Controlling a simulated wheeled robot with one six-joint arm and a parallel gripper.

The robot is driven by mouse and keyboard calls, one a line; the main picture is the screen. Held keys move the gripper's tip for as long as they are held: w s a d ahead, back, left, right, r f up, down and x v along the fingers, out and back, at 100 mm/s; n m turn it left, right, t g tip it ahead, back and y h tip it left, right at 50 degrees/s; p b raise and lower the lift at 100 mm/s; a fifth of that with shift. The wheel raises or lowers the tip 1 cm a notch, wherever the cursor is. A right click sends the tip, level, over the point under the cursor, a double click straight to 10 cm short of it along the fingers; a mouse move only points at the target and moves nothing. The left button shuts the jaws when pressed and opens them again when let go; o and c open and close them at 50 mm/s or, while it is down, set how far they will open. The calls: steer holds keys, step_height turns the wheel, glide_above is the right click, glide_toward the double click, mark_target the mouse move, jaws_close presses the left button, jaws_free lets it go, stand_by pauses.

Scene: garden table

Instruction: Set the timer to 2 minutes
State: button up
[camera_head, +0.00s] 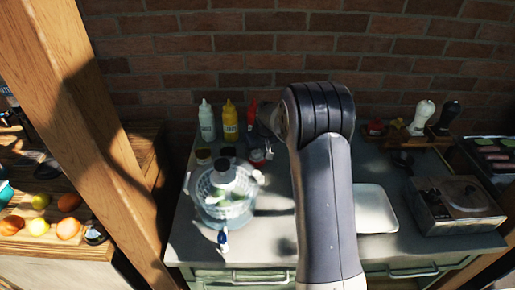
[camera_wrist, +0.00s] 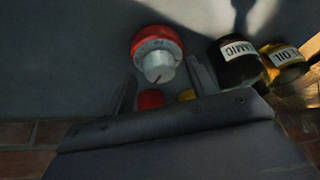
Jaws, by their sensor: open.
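The timer (camera_wrist: 158,48) is round, with a red body and a white dial and knob. In the wrist view it is upper middle, just beyond the fingertips. The dial marks are too small to read.
A jar labelled balsamic (camera_wrist: 235,62) and an oil jar (camera_wrist: 284,62) stand right of the timer in the wrist view. The salad spinner (camera_head: 224,195), a yellow bottle (camera_head: 230,121) and a white bottle (camera_head: 206,121) are nearby. A white tray (camera_head: 375,209) lies right of my arm.

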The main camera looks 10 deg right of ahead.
steer(key=shift+f, duration=0.2)
steer(key=shift+c, duration=0.5)
steer(key=c, duration=0.9)
steer(key=shift+a+f+m+h+b, duration=0.1)
steer(key=shift+m+h+b, duration=0.25)
steer(key=shift+m, duration=0.25)
steer(key=shift+m+h+b, duration=0.35)
steer(key=shift+m+b, duration=0.25)
steer(key=shift+m, duration=0.5)
steer(key=o, duration=1)
